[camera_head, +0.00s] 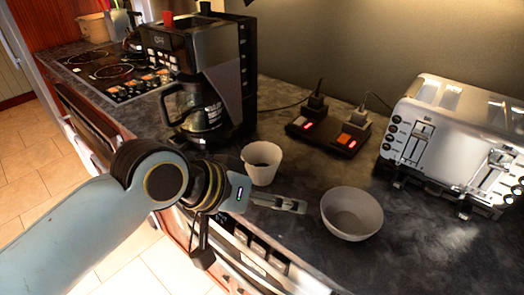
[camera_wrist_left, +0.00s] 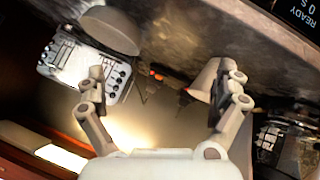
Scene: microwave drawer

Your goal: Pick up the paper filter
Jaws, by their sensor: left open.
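A white, tapered, cup-shaped thing (camera_head: 262,163), which looks like the paper filter, stands upright on the dark counter in front of the coffee maker. Its inside looks dark. My left gripper (camera_head: 288,203) is just in front and to the right of it, low over the counter edge. In the left wrist view the left gripper (camera_wrist_left: 168,76) is open, with nothing visible held between its fingers. The pale filter (camera_wrist_left: 205,78) shows beside the right-hand finger, partly hidden by it; I cannot tell whether they touch. My right gripper is not in view.
A grey bowl (camera_head: 352,215) stands to the right of my left gripper. A silver toaster (camera_head: 455,138) is at the right. The coffee maker (camera_head: 205,85) with its glass pot stands behind the filter. A power strip (camera_head: 325,134) with plugs lies at the back. The front right counter is clear.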

